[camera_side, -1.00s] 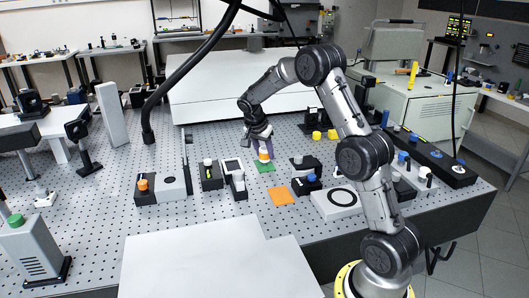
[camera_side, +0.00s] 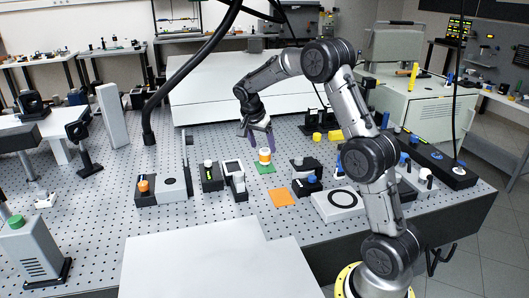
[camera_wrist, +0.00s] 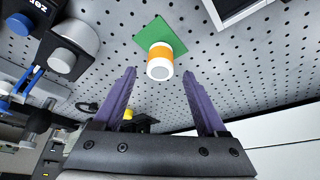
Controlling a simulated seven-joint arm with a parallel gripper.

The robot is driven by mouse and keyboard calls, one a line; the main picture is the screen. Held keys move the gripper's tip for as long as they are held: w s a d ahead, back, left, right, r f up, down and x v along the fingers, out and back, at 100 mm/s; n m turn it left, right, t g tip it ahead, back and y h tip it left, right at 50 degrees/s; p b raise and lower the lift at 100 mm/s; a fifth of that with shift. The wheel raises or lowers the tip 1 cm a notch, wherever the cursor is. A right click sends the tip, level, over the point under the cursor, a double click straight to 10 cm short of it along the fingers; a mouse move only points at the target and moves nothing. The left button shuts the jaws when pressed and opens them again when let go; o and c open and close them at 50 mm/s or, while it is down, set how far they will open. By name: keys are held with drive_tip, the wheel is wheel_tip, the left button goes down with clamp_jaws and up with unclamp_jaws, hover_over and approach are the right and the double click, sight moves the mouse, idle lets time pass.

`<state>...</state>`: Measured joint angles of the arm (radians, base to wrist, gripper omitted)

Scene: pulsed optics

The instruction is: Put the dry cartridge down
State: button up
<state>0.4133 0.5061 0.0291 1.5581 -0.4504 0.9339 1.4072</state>
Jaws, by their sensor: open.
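The cartridge is a white cylinder with an orange band (camera_side: 265,156). It stands upright on the green square mat (camera_side: 265,168) on the perforated table. In the wrist view the cartridge (camera_wrist: 160,62) rests on the green mat (camera_wrist: 151,35), ahead of the fingertips. My gripper (camera_side: 262,137) is above and just behind the cartridge in the side view, apart from it. Its purple fingers are spread wide with nothing between them, as the wrist view of the gripper (camera_wrist: 165,72) also shows.
An orange square mat (camera_side: 281,197) lies bare in front of the green one. Black-based devices stand left (camera_side: 212,176) and right (camera_side: 308,186) of the mats. Yellow pieces (camera_side: 326,136) sit behind on the right. A white panel (camera_side: 195,265) covers the near table.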

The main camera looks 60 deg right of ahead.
drive_tip(key=s+a+r+n+t, duration=0.1)
drive_tip(key=s+a+r+n, duration=0.3)
drive_tip(key=a+r, duration=0.65)
drive_tip(key=s+a+n+t+y, duration=0.2)
drive_tip(key=s+a+n, duration=0.5)
drive_tip(key=s, duration=0.4)
drive_tip(key=s+a+f+n+t+y, duration=0.1)
drive_tip(key=s+a+n+t+y, duration=0.1)
drive_tip(key=s+a+n, duration=0.5)
drive_tip(key=shift+s+a+f+t, duration=0.3)
drive_tip(key=shift+s+a, duration=1.2)
drive_tip(key=shift+s, duration=1.05)
